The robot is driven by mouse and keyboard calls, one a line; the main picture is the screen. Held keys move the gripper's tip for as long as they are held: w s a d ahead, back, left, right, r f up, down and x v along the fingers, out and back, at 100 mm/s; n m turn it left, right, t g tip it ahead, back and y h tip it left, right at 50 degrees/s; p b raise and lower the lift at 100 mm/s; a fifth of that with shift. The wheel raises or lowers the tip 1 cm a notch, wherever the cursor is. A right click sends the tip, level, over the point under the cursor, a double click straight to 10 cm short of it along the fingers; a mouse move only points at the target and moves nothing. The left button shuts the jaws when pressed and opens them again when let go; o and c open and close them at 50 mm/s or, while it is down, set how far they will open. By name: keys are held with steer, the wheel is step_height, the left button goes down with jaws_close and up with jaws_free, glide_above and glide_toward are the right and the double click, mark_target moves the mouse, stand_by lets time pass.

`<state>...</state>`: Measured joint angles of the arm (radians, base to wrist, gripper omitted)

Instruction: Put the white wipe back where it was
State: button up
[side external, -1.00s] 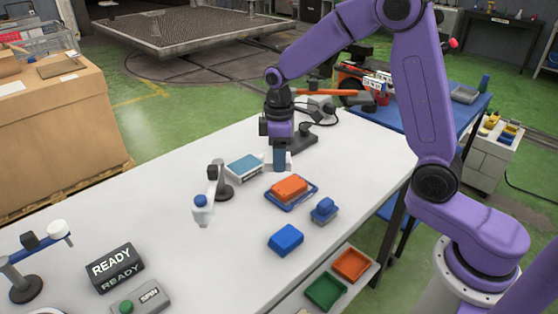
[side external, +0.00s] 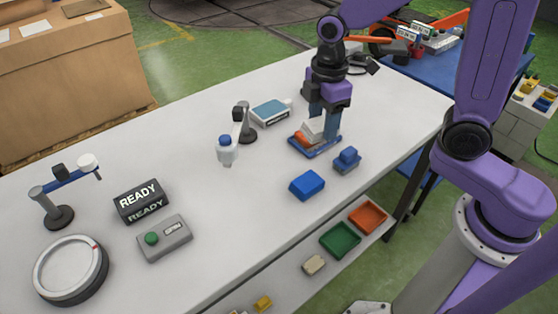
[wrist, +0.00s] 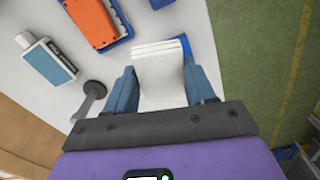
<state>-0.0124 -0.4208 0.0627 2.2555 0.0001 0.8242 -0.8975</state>
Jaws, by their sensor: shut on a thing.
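My gripper (side external: 323,133) is shut on the white wipe (side external: 312,129), a folded white cloth pinched between its blue fingers. The wrist view shows the wipe (wrist: 160,68) between both fingertips (wrist: 161,85), its far end sticking out past them. In the side external view, the gripper and wipe overlap the blue tray (side external: 320,153). An orange block (side external: 299,138) shows there, partly covered. In the wrist view, the orange block (wrist: 92,22) lies apart from the wipe, to its upper left. A blue edge (wrist: 187,48) shows beside the wipe. Whether the wipe touches anything below is unclear.
A white pack with a teal label (side external: 270,111) lies behind. A stand with a blue-capped white bottle (side external: 226,150) is left of the gripper. A blue box (side external: 307,185) and a blue-grey block (side external: 346,160) are in front.

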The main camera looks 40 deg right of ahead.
steer(key=s+n, duration=0.3)
steer(key=s, duration=0.1)
glide_above(278, 164)
steer(key=f, duration=0.9)
steer(key=shift+s+d+f, duration=0.15)
steer(key=shift+s, duration=0.1)
steer(key=shift+w+f, duration=0.15)
steer(key=shift+f, duration=0.1)
steer(key=shift+w+f, duration=0.1)
steer(key=shift+f, duration=1.5)
steer(key=shift+f, duration=0.1)
steer(key=o, duration=0.9)
steer(key=shift+o, duration=0.2)
